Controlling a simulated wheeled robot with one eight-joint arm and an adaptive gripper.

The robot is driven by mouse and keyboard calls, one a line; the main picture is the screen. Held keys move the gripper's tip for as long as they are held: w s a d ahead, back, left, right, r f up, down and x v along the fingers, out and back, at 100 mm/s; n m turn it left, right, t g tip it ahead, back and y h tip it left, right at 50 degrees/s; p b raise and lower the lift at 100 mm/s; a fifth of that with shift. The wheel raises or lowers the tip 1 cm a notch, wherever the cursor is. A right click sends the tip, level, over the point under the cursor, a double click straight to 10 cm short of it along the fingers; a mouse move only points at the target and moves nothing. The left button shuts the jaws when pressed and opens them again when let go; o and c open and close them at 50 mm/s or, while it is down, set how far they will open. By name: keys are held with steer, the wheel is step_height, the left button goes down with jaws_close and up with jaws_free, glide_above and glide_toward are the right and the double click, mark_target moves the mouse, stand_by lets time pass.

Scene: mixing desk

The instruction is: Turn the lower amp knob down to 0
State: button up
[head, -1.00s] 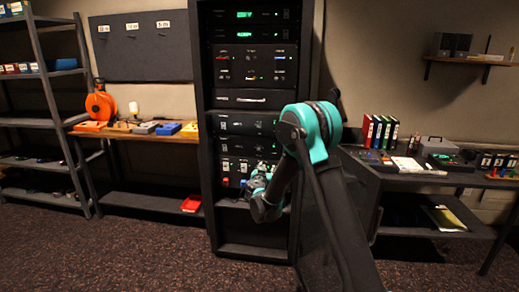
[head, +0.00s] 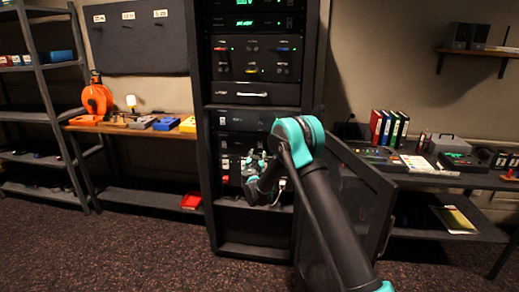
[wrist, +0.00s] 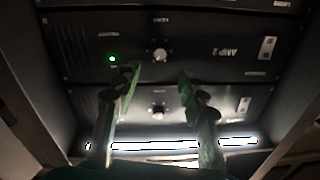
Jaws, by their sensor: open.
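In the wrist view two dark amp panels lie one above the other. The panel marked AMP 2 (wrist: 228,52) has a pale round knob (wrist: 160,52) and a lit green lamp. The other panel, lower in the picture, has a similar knob (wrist: 158,112). My gripper (wrist: 160,76) is open and empty. Its fingertips are either side of the middle line, just short of the AMP 2 knob; the other knob shows between the fingers. Contact cannot be told. In the head view my gripper (head: 256,160) is at the rack's lower units, partly hiding them.
The black rack (head: 312,60) holds other units and a drawer with a pale handle (head: 252,95) above the gripper. An open rack door (head: 365,195) stands to the right, close to my arm. A bright strip (wrist: 160,145) crosses the bottom of the wrist view. The floor in front is clear.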

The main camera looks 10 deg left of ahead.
mark_target(260, 146)
steer(key=w, duration=0.8)
steer(key=shift+w, duration=0.25)
steer(key=shift+c, duration=0.5)
jaws_close()
